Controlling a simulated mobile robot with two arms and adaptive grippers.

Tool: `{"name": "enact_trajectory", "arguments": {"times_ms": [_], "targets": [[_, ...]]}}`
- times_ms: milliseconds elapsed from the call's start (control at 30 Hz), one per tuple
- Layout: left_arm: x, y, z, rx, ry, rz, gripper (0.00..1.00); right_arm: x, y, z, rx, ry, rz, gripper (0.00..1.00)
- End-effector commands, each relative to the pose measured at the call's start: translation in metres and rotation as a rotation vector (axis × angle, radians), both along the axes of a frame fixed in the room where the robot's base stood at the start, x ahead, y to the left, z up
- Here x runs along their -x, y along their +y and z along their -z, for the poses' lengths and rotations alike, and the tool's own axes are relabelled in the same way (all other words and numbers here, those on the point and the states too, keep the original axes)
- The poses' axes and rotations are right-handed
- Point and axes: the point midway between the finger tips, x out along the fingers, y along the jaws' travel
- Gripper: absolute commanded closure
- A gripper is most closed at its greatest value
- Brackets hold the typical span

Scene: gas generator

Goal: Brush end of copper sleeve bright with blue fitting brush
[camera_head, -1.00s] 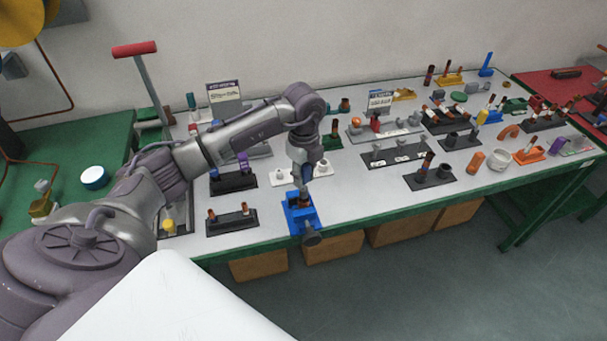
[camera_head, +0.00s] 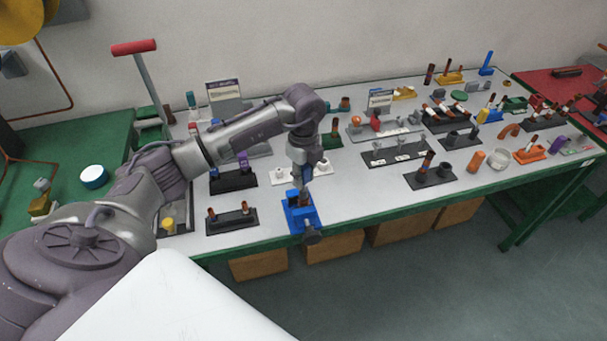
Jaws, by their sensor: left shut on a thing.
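My left gripper (camera_head: 303,172) points down over the blue vise (camera_head: 299,218) at the table's front edge. It is shut on a slim blue tool, which I take to be the blue fitting brush (camera_head: 306,174); only a little of it shows between the fingers. The brush's lower end is close to the top of the vise, and I cannot tell whether it touches anything there. The copper sleeve cannot be made out clearly; the gripper and vise cover that spot. My right gripper is not in view.
A black stand with copper pieces (camera_head: 232,220) is left of the vise, and a white holder (camera_head: 283,178) is just behind it. A dark stand (camera_head: 430,178) with a copper-coloured piece stands to the right. The grey tabletop (camera_head: 355,190) between is clear.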

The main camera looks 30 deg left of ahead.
Motion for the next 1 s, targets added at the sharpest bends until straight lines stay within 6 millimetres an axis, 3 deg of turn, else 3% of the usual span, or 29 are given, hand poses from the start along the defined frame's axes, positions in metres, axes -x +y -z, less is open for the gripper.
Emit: {"name": "enact_trajectory", "arguments": {"times_ms": [1000], "targets": [[0.0,0.0,0.027,0.0,-0.001,0.0,0.97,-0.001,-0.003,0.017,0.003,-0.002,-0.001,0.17]]}}
